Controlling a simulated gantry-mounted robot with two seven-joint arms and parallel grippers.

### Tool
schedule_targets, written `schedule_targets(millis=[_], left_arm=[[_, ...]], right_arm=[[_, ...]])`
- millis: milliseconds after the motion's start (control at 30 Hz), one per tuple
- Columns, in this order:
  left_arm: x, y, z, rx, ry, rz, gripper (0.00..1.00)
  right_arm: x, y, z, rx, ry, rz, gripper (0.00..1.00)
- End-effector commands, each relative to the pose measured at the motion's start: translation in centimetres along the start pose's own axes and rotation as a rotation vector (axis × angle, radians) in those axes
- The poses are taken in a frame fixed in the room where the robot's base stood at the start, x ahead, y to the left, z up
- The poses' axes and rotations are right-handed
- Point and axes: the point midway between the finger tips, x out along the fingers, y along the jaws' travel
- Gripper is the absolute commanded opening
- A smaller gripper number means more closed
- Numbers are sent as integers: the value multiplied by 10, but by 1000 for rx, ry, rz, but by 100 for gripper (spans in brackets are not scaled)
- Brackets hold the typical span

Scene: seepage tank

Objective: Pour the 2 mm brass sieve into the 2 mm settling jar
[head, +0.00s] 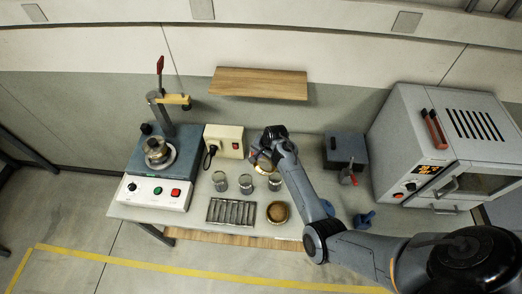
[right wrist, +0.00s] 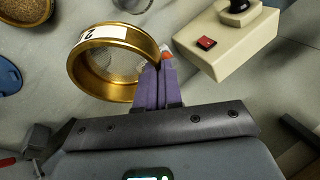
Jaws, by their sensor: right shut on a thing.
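My right gripper (right wrist: 163,85) is shut on the rim of a brass sieve (right wrist: 82,60), a gold ring with a white label reading "2". Its inside shows part of the mesh; I cannot tell whether grains lie on it. In the head view the sieve (head: 261,164) is partly hidden by my right gripper (head: 268,150), above the table behind the jars. Three glass jars stand in a row: left (head: 219,182), middle (head: 246,184) and right (head: 275,182). Their labels are not legible. One jar (right wrist: 133,4) shows at the wrist view's top edge. My left gripper is out of view.
A round brown-filled pan or sieve (head: 278,212) and a slotted metal rack (head: 231,211) lie in front of the jars. A beige box (head: 224,141) stands behind. A shaker machine (head: 157,165) is left, an oven (head: 440,150) right, with a dark box (head: 345,150) between.

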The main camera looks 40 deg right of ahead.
Motion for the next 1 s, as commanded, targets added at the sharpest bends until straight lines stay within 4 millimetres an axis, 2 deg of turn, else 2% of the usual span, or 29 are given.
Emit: schedule_targets(millis=[600, 1000], left_arm=[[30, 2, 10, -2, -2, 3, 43], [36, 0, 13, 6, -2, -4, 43]], right_arm=[[11, -13, 9, -90, 152, 312, 0], [9, -17, 11, -105, 182, 376, 0]])
